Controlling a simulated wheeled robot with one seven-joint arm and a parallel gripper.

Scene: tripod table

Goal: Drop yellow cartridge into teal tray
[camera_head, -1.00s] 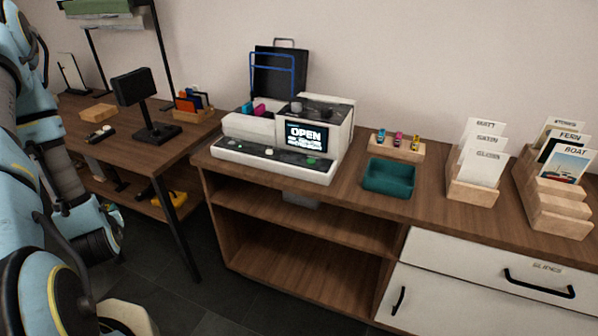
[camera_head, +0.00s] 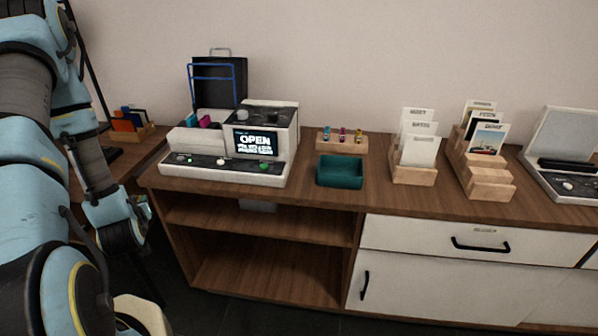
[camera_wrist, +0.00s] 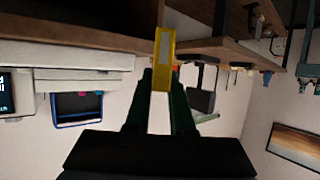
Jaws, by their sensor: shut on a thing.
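The teal tray (camera_head: 340,170) sits on the wooden counter, right of the white printer-like machine, and its inside looks empty. My gripper (camera_wrist: 162,84) is shut on the yellow cartridge (camera_wrist: 164,58) in the wrist view, where the cartridge sticks out past the fingertips. The wrist view appears upside down. In the head view my arm is at the left edge, away from the tray, and the cartridge does not show there.
The white machine (camera_head: 230,148) with an "OPEN" screen stands left of the tray. A wooden block (camera_head: 341,140) with small coloured items is behind it. Wooden card holders (camera_head: 414,172) stand to the right.

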